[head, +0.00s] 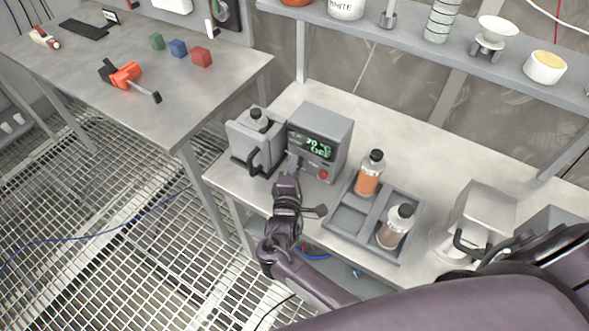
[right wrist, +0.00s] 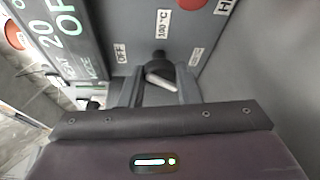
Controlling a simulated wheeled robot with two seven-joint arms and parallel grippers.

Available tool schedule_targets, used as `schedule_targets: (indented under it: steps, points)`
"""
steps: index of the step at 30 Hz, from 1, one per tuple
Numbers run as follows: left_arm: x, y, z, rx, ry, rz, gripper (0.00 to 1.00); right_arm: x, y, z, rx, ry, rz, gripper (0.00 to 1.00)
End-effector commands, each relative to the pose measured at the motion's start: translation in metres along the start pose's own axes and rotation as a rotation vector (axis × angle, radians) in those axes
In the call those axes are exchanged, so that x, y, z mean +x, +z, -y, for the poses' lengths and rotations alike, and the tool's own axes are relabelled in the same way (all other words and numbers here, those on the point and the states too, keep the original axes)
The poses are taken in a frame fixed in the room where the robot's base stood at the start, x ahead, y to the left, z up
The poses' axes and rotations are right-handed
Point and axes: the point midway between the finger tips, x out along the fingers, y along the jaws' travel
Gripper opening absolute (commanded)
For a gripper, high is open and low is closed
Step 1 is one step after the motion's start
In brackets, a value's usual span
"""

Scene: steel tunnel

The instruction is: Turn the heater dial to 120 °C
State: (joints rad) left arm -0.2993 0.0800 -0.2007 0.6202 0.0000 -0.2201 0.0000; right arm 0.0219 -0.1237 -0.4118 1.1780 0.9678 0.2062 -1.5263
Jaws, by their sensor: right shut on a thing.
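The heater control box (head: 336,128) is grey with a green-lit display and stands at the back left of the bench. In the right wrist view, its dial (right wrist: 160,76) is dark with a pale pointer. An OFF label (right wrist: 121,53) is left of the dial and a 100 °C label (right wrist: 163,24) above it; the label on its right is too small to read. My right gripper (head: 291,162) is at the box's front, its fingers on both sides of the dial and shut on it. In the head view, the gripper hides the dial. My left gripper is not in view.
A grey vessel (head: 250,133) stands close left of the box. A grey tray (head: 351,219) with an orange bottle (head: 369,177) and a brown bottle (head: 392,232) is to the right. A red button (head: 324,174) is beside my gripper. A shelf (head: 420,46) runs above the bench.

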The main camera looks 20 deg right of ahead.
Motion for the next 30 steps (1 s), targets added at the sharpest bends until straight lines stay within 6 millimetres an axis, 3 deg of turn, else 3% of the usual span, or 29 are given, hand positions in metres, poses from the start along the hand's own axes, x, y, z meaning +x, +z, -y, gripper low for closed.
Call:
schedule_targets:
  steps: [11, 12, 17, 26, 30]
  points:
    - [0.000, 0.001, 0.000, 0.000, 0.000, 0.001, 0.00, 0.003, 0.002, -0.003, 0.007, 0.009, 0.007, 0.07]
    - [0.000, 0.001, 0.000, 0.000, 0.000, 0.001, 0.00, 0.003, 0.002, -0.003, 0.007, 0.009, 0.007, 0.31]
    - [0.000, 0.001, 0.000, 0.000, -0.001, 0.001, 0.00, 0.002, 0.002, -0.003, 0.007, 0.007, 0.005, 0.52]
    - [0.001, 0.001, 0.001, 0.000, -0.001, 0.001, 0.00, -0.001, 0.001, -0.001, 0.006, 0.003, 0.002, 0.52]
    - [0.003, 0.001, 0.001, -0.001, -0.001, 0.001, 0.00, -0.017, 0.000, 0.001, 0.007, 0.002, 0.001, 0.52]
